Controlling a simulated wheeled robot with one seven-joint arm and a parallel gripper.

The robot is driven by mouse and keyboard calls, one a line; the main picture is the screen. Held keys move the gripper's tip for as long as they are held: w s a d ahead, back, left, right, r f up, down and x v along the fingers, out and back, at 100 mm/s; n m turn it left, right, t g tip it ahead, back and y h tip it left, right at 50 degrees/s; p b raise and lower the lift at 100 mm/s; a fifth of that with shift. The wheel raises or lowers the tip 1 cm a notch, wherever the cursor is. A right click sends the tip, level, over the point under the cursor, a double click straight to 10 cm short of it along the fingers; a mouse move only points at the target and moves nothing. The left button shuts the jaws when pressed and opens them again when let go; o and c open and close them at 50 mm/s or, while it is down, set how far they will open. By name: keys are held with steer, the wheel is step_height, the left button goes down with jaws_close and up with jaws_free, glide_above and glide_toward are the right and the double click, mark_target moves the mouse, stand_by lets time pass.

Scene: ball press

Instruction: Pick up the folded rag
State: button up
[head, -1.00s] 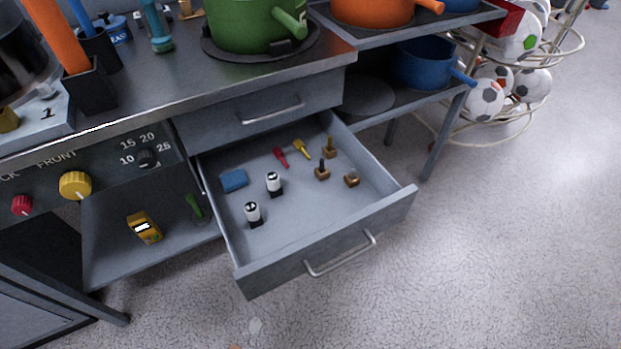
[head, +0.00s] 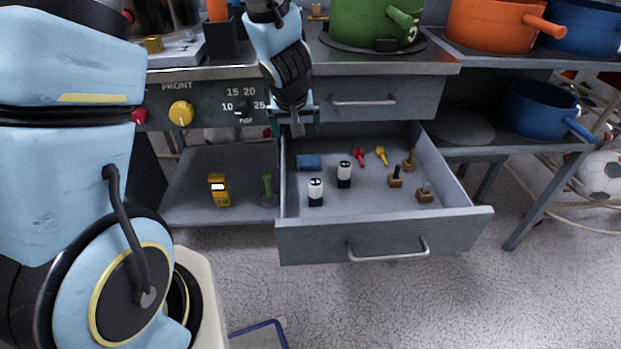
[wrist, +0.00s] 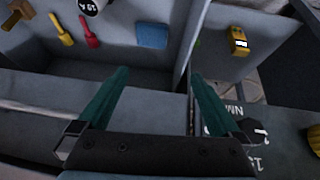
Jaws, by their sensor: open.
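The folded rag, a small flat blue square (head: 309,162), lies on the floor of the open drawer (head: 375,236), near its back left corner. It also shows in the wrist view (wrist: 152,36), beyond my fingertips and roughly between their lines. My gripper (head: 293,128) hangs in front of the counter edge, above and slightly left of the rag. In the wrist view my gripper (wrist: 158,76) is open, with two green fingers apart and nothing between them. The rag is fully visible and untouched.
The drawer also holds black-and-white cylinders (head: 344,174), a red item (head: 358,156), a yellow item (head: 381,155) and several wooden-based stamps. A closed drawer (head: 362,101) is above. A yellow meter (head: 219,190) stands on the shelf at left. The drawer's middle front floor is clear.

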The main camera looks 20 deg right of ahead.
steer(key=b, duration=0.2)
glide_toward(310, 161)
steer(key=shift+d+f+t+y+b, duration=0.15)
steer(key=shift+d+f+y+b, duration=0.05)
steer(key=shift+f, duration=0.4)
steer(key=shift+d+f+t+y+b, duration=0.15)
steer(key=shift+d+f+y+b, duration=0.1)
steer(key=shift+f, duration=0.3)
steer(key=shift+w+b+x, duration=0.25)
steer(key=shift+b+x, duration=0.55)
steer(key=shift+x, duration=2.35)
steer(key=shift+r, duration=0.15)
steer(key=c, duration=1.1)
steer(key=shift+r, duration=0.1)
